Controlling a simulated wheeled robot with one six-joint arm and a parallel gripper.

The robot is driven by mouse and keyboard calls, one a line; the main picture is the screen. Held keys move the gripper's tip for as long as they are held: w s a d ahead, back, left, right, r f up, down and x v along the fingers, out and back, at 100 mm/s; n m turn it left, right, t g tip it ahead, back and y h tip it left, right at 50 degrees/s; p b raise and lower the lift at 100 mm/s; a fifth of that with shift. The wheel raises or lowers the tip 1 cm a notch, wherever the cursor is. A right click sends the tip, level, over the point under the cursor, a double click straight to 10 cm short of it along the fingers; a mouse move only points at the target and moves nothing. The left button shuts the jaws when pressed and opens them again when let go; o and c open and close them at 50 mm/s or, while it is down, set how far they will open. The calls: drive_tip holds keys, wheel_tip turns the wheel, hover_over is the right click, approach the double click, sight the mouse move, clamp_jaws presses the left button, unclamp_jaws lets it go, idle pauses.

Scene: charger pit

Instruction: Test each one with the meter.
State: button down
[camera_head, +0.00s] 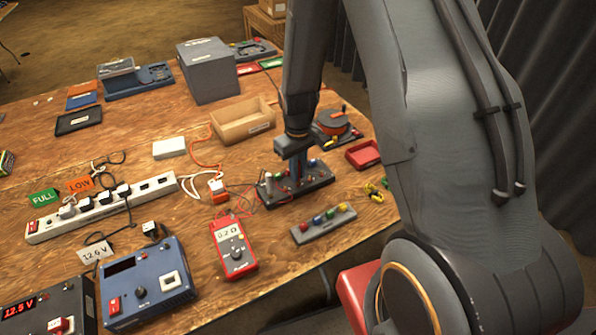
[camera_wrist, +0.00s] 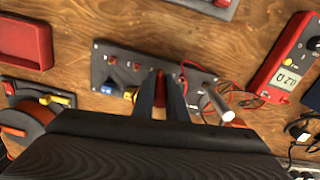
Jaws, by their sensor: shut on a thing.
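My gripper (camera_head: 296,176) reaches down over the black test board (camera_head: 320,183). In the wrist view its two fingers (camera_wrist: 163,88) are shut on a small red piece (camera_wrist: 160,78), mostly hidden between them, at the board. Whether it touches the board's contacts I cannot tell. A blue piece (camera_wrist: 108,88) and a yellow piece (camera_wrist: 130,95) sit on the board beside the fingers. The red meter (camera_head: 236,262) lies left of the board and reads 0.2 Ω; it also shows in the wrist view (camera_wrist: 262,77). Thin red leads run between meter and board.
A grey strip (camera_head: 316,232) with several coloured pieces lies in front of the board. A red tray (camera_head: 363,153) and an orange round device (camera_head: 333,122) stand behind it. A wooden box (camera_head: 231,127), a white power strip (camera_head: 103,213) and a blue supply (camera_head: 147,287) stand farther left.

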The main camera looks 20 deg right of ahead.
drive_tip(key=shift+f, duration=0.3)
idle(0.4)
drive_tip(key=c, duration=1.4)
unclamp_jaws()
drive_tip(key=shift+r, duration=0.1)
drive_tip(key=shift+r+p, duration=2.4)
drive_tip(key=shift+r, duration=1.3)
drive_tip(key=shift+r, duration=0.1)
drive_tip(key=s+r+m+b, duration=0.1)
drive_tip(key=s+r+b, duration=0.1)
drive_tip(key=s, duration=0.3)
drive_tip(key=s+r+m+t+b, duration=0.1)
drive_tip(key=s+r+b, duration=0.2)
drive_tip(key=s, duration=0.2)
drive_tip(key=s+r+m+b, duration=0.1)
drive_tip(key=s+r+b, duration=0.2)
drive_tip(key=s, duration=0.2)
drive_tip(key=shift+r+m, duration=0.3)
drive_tip(key=shift+m, duration=0.1)
